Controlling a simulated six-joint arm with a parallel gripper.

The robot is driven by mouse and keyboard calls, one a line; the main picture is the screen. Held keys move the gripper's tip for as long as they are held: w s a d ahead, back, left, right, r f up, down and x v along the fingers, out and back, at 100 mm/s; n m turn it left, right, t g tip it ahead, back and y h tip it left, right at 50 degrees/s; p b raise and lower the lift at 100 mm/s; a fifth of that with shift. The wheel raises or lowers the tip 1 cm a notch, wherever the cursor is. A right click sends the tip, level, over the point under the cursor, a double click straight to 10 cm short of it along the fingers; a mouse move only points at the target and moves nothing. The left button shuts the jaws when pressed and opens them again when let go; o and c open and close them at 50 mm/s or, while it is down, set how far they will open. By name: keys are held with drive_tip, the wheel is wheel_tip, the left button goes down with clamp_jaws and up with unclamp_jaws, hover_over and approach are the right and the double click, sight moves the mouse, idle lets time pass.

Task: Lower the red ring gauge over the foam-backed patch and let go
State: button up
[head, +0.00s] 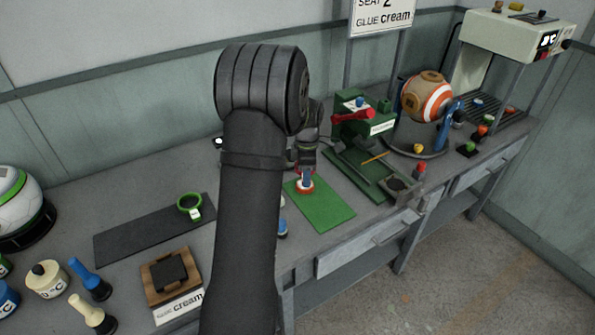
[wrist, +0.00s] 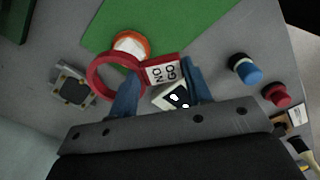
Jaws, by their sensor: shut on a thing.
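The red ring gauge (wrist: 94,79) with its white NO GO tag (wrist: 163,72) is in the wrist view. My gripper (wrist: 162,88) is shut on its tag end, with a blue finger on either side. The ring overlaps the near edge of a round orange-and-white patch (wrist: 132,42), which lies at the edge of the green mat. The ring is not centred on the patch in this view, and its height above it is unclear. In the head view my gripper (head: 306,174) is low over the green mat (head: 327,211), and the ring and patch are hard to tell apart.
A green ring gauge (head: 190,203) lies on a dark mat (head: 130,235). A green press (head: 362,130) stands right of the mat, and a striped ball (head: 427,98) beyond it. Blue and red capped pieces (wrist: 246,70) sit nearby. The mat's front is clear.

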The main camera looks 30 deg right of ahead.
drive_tip(key=shift+f, duration=3)
drive_tip(key=shift+f, duration=0.3)
drive_tip(key=o, duration=1.1)
wheel_tip(320, 180, up, 18)
drive_tip(key=shift+f, duration=0.25)
drive_tip(key=shift+f, duration=0.15)
